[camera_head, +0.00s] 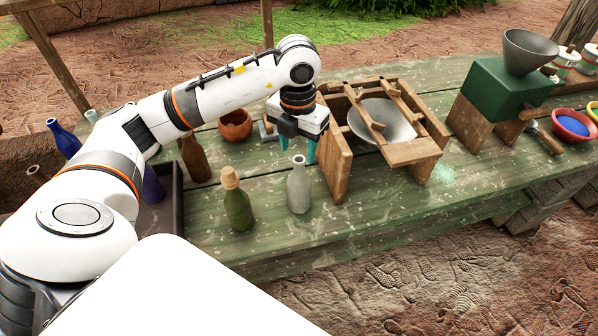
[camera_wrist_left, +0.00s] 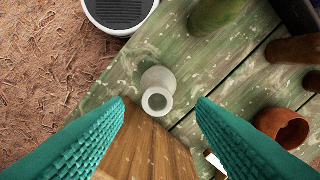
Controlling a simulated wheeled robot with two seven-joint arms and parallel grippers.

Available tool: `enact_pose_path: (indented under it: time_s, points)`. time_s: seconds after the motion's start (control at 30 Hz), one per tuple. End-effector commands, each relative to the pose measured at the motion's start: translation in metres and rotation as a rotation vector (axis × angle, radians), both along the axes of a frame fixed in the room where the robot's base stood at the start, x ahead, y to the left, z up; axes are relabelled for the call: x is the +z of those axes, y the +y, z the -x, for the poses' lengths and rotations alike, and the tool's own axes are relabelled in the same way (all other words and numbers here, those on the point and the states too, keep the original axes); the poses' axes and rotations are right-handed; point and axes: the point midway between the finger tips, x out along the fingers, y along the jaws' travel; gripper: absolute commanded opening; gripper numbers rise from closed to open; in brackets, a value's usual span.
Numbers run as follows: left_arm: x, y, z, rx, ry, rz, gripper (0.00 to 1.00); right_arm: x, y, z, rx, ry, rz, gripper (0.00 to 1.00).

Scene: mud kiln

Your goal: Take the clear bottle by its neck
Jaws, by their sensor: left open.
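The clear bottle (camera_head: 299,186) looks greyish-white and stands upright on the green table, near its front edge. My left gripper (camera_head: 296,150) hangs above and just behind it, with its teal fingers pointing down. In the left wrist view the bottle (camera_wrist_left: 158,92) shows from above, its round mouth just beyond and between the two teal fingertips (camera_wrist_left: 160,100). The fingers are open and nothing is between them. I cannot tell whether they touch the neck; they appear apart from it. My right gripper is not in view.
A green corked bottle (camera_head: 238,203) stands just left, a brown bottle (camera_head: 195,158) behind it. A wooden frame (camera_head: 336,150) with a pale bowl stands close on the right. An orange pot (camera_head: 235,125) sits behind. The table's front strip is clear.

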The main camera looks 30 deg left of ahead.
Motion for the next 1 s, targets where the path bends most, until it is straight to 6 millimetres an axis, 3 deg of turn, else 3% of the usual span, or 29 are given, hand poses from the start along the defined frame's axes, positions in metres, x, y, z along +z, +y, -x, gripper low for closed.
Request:
enact_pose_path:
  time_s: [0.3, 0.6, 0.9, 1.0]
  points:
    - [-0.043, -0.002, -0.001, 0.001, 0.003, 0.0, 0.51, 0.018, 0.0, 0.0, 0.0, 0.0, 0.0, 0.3]
    - [-0.05, -0.002, -0.002, -0.001, 0.0, 0.002, 0.51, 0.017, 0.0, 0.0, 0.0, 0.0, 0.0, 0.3]
    - [-0.05, -0.002, -0.002, -0.001, 0.0, 0.001, 0.03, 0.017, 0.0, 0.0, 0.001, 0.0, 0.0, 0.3]
    - [-0.049, -0.002, -0.002, -0.001, -0.001, 0.002, 0.0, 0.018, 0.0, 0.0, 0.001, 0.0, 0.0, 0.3]
